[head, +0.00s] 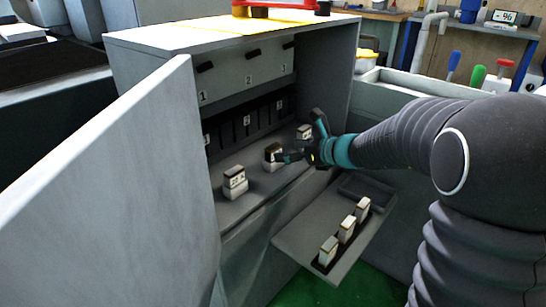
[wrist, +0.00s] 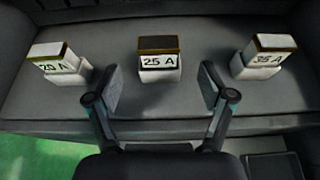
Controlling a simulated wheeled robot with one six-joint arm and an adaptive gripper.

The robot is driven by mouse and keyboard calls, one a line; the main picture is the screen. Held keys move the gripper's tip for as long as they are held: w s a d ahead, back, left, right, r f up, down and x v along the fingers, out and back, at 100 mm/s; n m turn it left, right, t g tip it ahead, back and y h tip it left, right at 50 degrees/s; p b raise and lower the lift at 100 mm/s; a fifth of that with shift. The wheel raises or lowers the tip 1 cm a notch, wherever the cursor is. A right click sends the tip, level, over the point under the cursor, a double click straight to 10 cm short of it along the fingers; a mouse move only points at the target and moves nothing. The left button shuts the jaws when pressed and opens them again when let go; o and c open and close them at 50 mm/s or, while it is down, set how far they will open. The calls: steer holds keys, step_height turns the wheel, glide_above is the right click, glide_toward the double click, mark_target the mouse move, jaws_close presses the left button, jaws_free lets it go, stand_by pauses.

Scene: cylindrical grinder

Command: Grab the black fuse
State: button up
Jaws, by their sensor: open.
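The black fuse (head: 273,153) stands upright in the middle of a row of three on the cabinet's inner shelf. In the wrist view the black fuse (wrist: 158,58) has a dark top and a white body marked 25 A. My gripper (head: 301,146) reaches in from the right at the shelf. In the wrist view its two fingers (wrist: 160,88) are spread wide, one to each side of the black fuse and nearer the camera. Nothing is between the fingertips, and no contact shows.
White-topped fuses stand at left (wrist: 60,63) and right (wrist: 263,56) on the shelf. The cabinet's open door (head: 110,190) rises at left. A lower tray (head: 300,240) holds three more fuses.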

mark_target(277, 151)
steer(key=shift+x, duration=3.45)
steer(key=shift+s+f, duration=0.1)
steer(key=c, duration=1.3)
